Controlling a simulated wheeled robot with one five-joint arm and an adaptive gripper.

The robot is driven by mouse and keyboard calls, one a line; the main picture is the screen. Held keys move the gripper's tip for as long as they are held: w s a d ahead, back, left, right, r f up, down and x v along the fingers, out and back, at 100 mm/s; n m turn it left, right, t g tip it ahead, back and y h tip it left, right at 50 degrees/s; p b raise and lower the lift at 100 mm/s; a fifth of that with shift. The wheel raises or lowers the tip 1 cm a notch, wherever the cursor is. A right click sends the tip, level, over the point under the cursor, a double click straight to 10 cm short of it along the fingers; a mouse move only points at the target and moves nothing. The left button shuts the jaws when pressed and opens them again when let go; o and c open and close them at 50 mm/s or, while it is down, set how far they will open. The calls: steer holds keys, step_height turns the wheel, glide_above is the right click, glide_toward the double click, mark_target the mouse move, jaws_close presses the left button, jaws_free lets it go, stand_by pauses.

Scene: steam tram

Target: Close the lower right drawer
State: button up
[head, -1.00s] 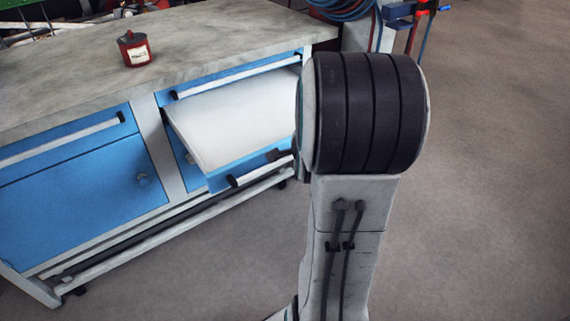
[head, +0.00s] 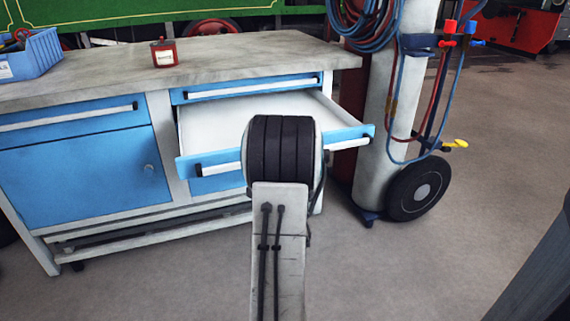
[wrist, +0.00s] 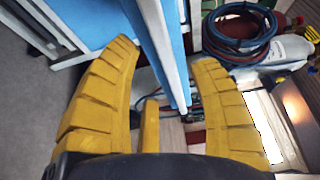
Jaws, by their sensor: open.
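The lower right drawer (head: 218,142) stands pulled out below a shut top drawer (head: 250,87) in the blue and grey cabinet. Its pale interior and blue front show in the head view, with a light bar handle (head: 228,168) along the front. My arm covers part of the front, and my gripper is hidden there. In the wrist view my gripper (wrist: 165,55) is open, its yellow fingers spread. A blue panel with a pale bar (wrist: 165,45), apparently the drawer front, runs between the fingertips in the picture. I cannot tell whether they touch.
A red can (head: 164,53) and a blue bin (head: 30,55) stand on the worktop (head: 240,50). A gas cylinder cart (head: 390,130) with coiled hoses and a wheel stands right of the cabinet. The floor (head: 400,260) in front is clear.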

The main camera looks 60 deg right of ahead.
steer(key=shift+b+x, duration=2.05)
steer(key=shift+x, duration=1.3)
jaws_close()
